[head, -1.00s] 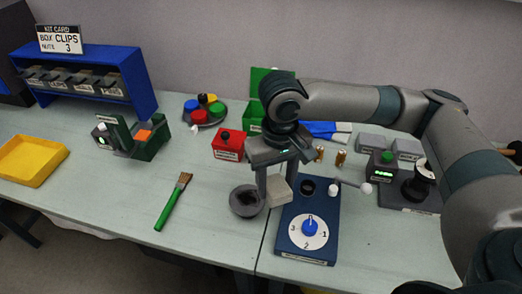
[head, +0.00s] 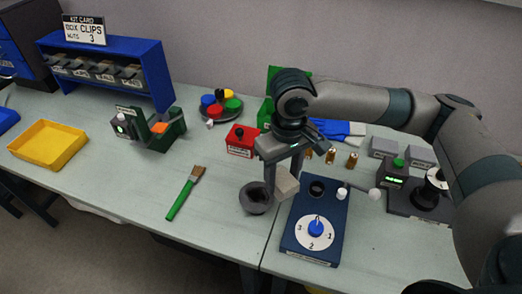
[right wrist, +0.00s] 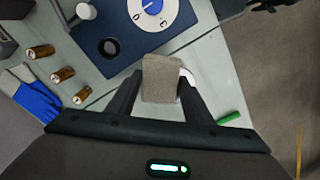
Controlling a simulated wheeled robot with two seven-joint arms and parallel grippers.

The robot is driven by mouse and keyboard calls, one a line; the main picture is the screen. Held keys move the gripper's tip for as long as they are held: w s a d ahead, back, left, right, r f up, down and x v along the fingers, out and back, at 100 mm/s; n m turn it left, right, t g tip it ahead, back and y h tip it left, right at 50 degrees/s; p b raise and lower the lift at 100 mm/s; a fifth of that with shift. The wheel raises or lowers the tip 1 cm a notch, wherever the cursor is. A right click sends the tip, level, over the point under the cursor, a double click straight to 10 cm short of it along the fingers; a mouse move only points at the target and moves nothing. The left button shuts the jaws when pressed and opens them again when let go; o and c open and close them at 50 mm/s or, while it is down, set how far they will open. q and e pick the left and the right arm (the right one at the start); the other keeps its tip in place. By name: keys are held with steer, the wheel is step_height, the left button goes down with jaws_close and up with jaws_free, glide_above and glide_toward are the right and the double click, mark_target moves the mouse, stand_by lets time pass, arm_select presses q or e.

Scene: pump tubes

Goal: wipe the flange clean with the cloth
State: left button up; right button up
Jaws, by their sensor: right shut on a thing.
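The flange (head: 257,199) is a dark grey round piece on the table, left of the blue dial panel. Its middle looks darker, but I cannot tell whether that is dirt or a recess. The cloth (head: 287,184) is a small beige pad. My right gripper (head: 283,180) is shut on it and holds it just right of the flange. I cannot tell whether cloth and flange touch. In the right wrist view the cloth (right wrist: 161,78) sits between the fingers and hides what lies behind it. My left gripper is not in the head view.
The blue dial panel (head: 297,243) stands close right of the flange. A green-handled brush (head: 180,200) lies to the left. A red box (head: 241,150) stands behind. Brass parts (head: 352,160) and a black device (head: 411,203) are at the right. The table front left of the flange is clear.

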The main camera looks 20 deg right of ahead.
steer(key=w+n+p, duration=0.1)
steer(key=n+p, duration=0.1)
steer(key=w+a+r+n+p, duration=0.1)
steer(key=n+p, duration=0.1)
steer(key=n, duration=0.1)
steer(key=w+a+r+n+p, duration=0.1)
steer(key=n+p, duration=0.1)
steer(key=shift+w+r, duration=0.1)
steer(key=shift+w, duration=0.05)
steer(key=w+n+p, duration=0.1)
steer(key=n+p, duration=0.1)
steer(key=n, duration=0.1)
steer(key=w+a+n+p, duration=0.1)
steer(key=n+p, duration=0.2)
steer(key=n, duration=0.1)
steer(key=w+n+p, duration=0.1)
steer(key=n+p, duration=0.2)
steer(key=shift+a+f+n, duration=0.2)
steer(key=shift+n, duration=0.2)
steer(key=shift+f, duration=0.1)
